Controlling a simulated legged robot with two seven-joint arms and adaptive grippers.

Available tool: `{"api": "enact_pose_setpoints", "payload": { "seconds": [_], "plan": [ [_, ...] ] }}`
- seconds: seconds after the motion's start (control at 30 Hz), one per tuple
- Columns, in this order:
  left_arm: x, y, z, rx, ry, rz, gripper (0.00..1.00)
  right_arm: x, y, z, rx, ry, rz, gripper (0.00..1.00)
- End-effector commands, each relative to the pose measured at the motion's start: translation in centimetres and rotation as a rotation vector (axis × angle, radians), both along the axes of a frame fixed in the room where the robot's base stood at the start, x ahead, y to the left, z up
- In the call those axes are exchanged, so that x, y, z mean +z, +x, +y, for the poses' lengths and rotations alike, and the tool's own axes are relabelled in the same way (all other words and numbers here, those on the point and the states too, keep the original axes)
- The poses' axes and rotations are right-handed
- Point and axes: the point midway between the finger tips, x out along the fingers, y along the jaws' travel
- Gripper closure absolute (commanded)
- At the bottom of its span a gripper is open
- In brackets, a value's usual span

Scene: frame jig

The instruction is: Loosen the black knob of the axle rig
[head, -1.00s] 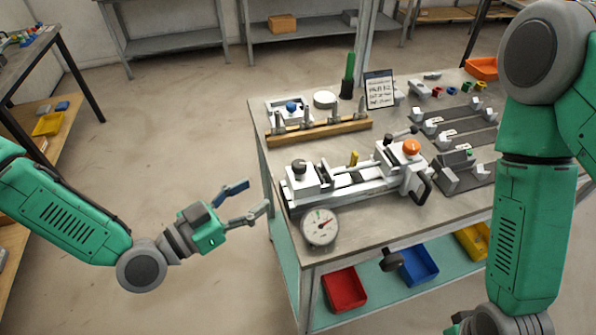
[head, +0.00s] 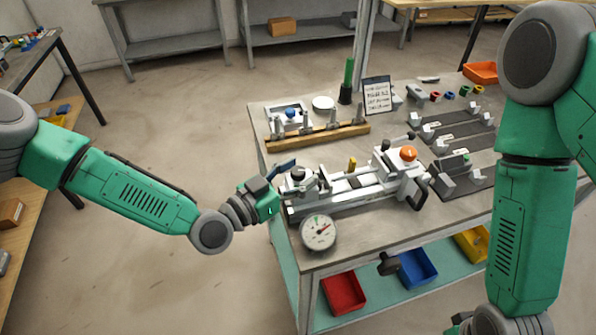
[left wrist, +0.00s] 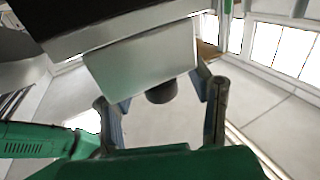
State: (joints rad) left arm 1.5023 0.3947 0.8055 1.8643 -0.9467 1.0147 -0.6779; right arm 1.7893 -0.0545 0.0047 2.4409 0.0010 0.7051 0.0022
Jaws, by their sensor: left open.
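The axle rig (head: 350,196) is a long pale metal fixture on the near side of the bench. Its black knob (head: 298,171) sits on top of the white block at the rig's left end. My left gripper (head: 307,174) is open at this end, with its fingers on either side of the knob in the picture. In the left wrist view, a dark round knob (left wrist: 161,92) shows between the spread fingers, below a grey block (left wrist: 140,65); I cannot tell whether a finger touches it.
A dial gauge (head: 318,232) stands in front of the rig's left end. An orange knob (head: 409,153) tops the rig's right end. Behind lie a wooden rail (head: 335,132) with upright pins and a sign (head: 377,93). Red (head: 343,292) and blue (head: 417,268) bins sit on the lower shelf.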

Motion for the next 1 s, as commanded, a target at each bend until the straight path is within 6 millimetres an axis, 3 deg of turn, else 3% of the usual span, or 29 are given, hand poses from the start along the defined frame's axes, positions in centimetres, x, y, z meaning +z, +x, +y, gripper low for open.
{"api": "enact_pose_setpoints", "payload": {
  "seconds": [0.03,0.13,0.17,0.37,0.73,1.0],
  "plan": [
    [0.0,0.0,0.0,0.000,0.000,0.000,0.59,0.0,0.0,0.0,0.000,0.000,0.000,0.60],
    [0.0,0.0,0.0,0.000,0.000,0.000,0.95,0.0,0.0,0.0,0.000,0.000,0.000,0.60],
    [0.0,0.0,0.0,0.000,0.000,0.000,1.00,0.0,0.0,0.0,0.000,0.000,0.000,0.60],
    [0.1,0.0,0.0,0.008,-0.001,-0.001,1.00,0.1,0.0,0.0,0.000,0.000,0.000,0.60],
    [0.1,0.0,-0.1,0.246,0.000,0.000,1.00,1.3,0.0,0.0,0.000,0.000,0.000,0.60],
    [0.0,0.0,0.1,0.291,0.002,-0.001,1.00,1.3,0.0,0.0,0.000,0.000,0.000,0.60]
  ]
}}
